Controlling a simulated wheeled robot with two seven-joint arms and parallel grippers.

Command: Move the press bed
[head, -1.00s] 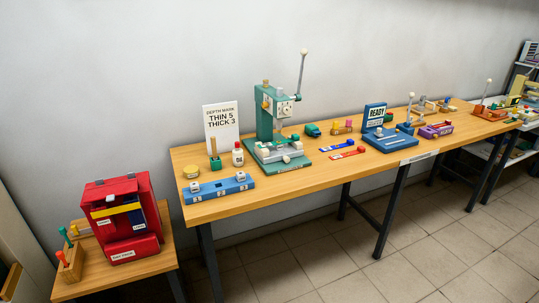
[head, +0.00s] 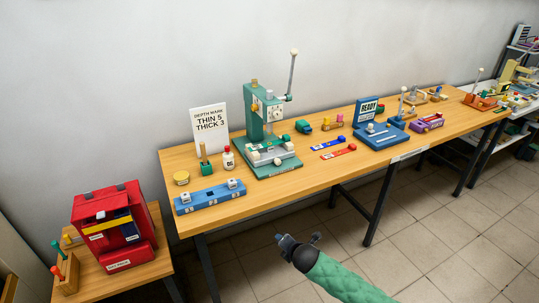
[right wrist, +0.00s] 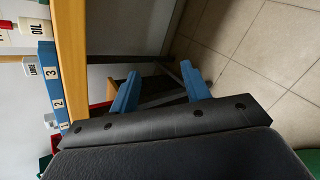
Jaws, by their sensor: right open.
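A green press (head: 266,120) with a tall lever stands on the wooden table in the head view. Its bed (head: 271,153), with light-coloured parts on it, lies at the foot of the press above a green base plate. My right gripper (head: 299,239) is in front of the table's front edge, over the floor and well apart from the press. In the right wrist view its two blue fingers (right wrist: 163,88) are spread, with nothing between them. The press is not visible in the right wrist view. My left gripper is not in view.
A blue numbered block (head: 210,197) lies near the table's front left edge, with an oil bottle (head: 228,158) behind it. A sign (head: 210,131) stands at the back. A blue READY station (head: 380,137) is to the right. A red box (head: 112,225) sits on a low side table.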

